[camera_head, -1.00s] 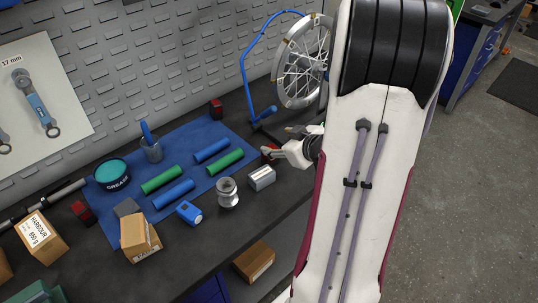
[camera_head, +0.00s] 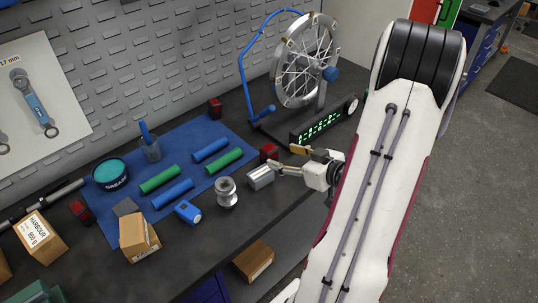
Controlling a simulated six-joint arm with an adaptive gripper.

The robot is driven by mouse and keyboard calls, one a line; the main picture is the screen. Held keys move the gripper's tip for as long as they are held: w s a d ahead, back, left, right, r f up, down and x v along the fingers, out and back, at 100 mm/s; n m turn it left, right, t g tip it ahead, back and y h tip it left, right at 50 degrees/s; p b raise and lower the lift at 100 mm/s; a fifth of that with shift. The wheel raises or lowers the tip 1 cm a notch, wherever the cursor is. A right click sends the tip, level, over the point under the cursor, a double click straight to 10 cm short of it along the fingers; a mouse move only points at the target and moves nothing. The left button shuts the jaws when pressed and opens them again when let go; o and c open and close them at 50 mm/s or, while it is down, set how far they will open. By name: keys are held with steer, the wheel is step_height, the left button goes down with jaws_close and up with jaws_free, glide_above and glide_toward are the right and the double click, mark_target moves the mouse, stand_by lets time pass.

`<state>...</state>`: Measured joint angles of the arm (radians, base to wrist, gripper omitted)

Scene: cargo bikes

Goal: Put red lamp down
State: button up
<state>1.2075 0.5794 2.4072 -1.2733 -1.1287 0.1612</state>
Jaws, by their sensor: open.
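A small dark red lamp (camera_head: 269,153) stands on the dark bench top at the right edge of the blue mat. My gripper (camera_head: 287,159) is open and empty just to the right of this lamp, its fingers pointing left. The near finger is close to a silver box; I cannot tell whether they touch. A second red lamp (camera_head: 215,108) stands at the back of the bench beyond the mat. A third red lamp (camera_head: 81,211) is at the mat's left side.
On or around the blue mat (camera_head: 236,139) are green and blue cylinders, a silver box (camera_head: 261,177), a metal jar (camera_head: 227,192), a blue block (camera_head: 188,212) and cardboard boxes (camera_head: 136,236). A wheel stand (camera_head: 306,68) and a green-lit display (camera_head: 322,124) stand behind my gripper.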

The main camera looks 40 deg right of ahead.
mark_target(273, 152)
steer(key=shift+x, duration=1.3)
steer(key=shift+x, duration=2.6)
steer(key=c, duration=1.3)
steer(key=shift+r, duration=0.1)
